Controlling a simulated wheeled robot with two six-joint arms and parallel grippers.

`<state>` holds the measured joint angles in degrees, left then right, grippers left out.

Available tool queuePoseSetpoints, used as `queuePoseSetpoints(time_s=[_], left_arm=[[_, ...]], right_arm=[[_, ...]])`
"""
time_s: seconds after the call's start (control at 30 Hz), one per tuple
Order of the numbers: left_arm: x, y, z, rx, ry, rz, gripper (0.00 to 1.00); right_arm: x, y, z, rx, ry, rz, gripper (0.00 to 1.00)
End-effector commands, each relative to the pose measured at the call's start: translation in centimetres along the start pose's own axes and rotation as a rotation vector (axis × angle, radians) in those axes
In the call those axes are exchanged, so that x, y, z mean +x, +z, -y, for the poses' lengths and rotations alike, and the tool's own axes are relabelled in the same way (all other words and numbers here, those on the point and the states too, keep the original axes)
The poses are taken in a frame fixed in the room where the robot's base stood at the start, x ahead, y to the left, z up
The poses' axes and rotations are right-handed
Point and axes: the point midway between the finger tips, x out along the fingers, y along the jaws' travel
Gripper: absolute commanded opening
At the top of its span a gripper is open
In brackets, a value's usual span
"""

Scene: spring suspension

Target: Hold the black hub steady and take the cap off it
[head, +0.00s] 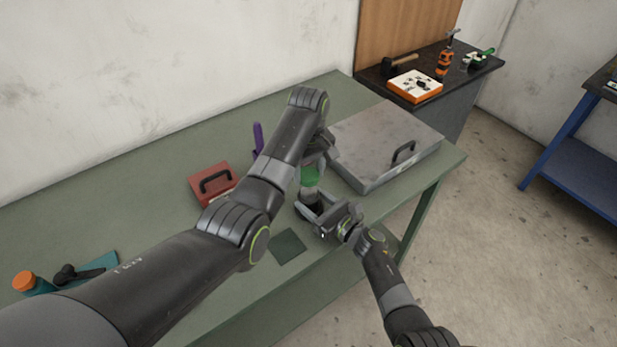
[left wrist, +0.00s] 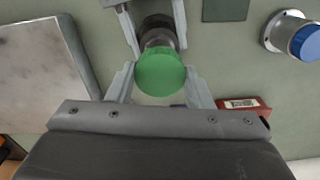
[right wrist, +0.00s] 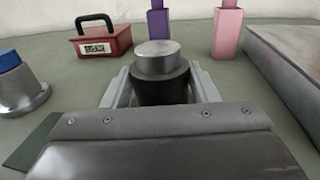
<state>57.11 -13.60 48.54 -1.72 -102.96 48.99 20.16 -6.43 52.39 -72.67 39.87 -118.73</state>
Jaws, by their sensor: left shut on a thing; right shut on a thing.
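The black hub (right wrist: 160,88) stands upright on the green bench, with a bare silver cylinder (right wrist: 157,58) on top in the right wrist view. My right gripper (right wrist: 163,90) is shut around the hub's black part; it also shows in the head view (head: 322,212). The green cap (left wrist: 160,72) is between the fingers of my left gripper (left wrist: 160,84), which is shut on it. In the head view the green cap (head: 310,177) is above the hub. The cap is not on the cylinder in the right wrist view, so it is apart from the hub.
A silver hub with a blue cap (right wrist: 12,62) stands nearby. A red box (right wrist: 103,40), purple post (right wrist: 157,20) and pink post (right wrist: 228,30) stand behind. A large grey metal case (head: 375,140) is close on the right. A dark square mat (head: 288,246) lies in front.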

Motion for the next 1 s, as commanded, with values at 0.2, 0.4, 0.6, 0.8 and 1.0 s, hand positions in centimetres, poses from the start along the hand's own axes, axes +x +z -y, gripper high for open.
queuePoseSetpoints(time_s=[0.2, 0.4, 0.6, 0.8, 1.0], left_arm=[[-0.4, 0.0, 0.0, 0.0, 0.0, 0.0, 0.19], [-0.4, 0.0, 0.0, 0.0, 0.0, 0.0, 0.19], [-0.4, 0.0, 0.0, 0.0, 0.0, 0.0, 0.19], [-0.4, 0.0, 0.0, 0.0, 0.0, 0.0, 0.19], [-0.6, 0.0, 0.0, 0.0, 0.0, 0.0, 0.19]], right_arm=[[0.0, 0.0, 0.0, 0.0, 0.0, 0.0, 0.0], [0.0, 0.0, 0.0, 0.0, 0.0, 0.0, 0.72], [0.0, 0.0, 0.0, 0.0, 0.0, 0.0, 0.79], [-0.3, 0.0, 0.0, 0.0, 0.0, 0.0, 0.79], [-2.5, -0.1, 0.1, -0.001, -0.003, -0.001, 0.79]])
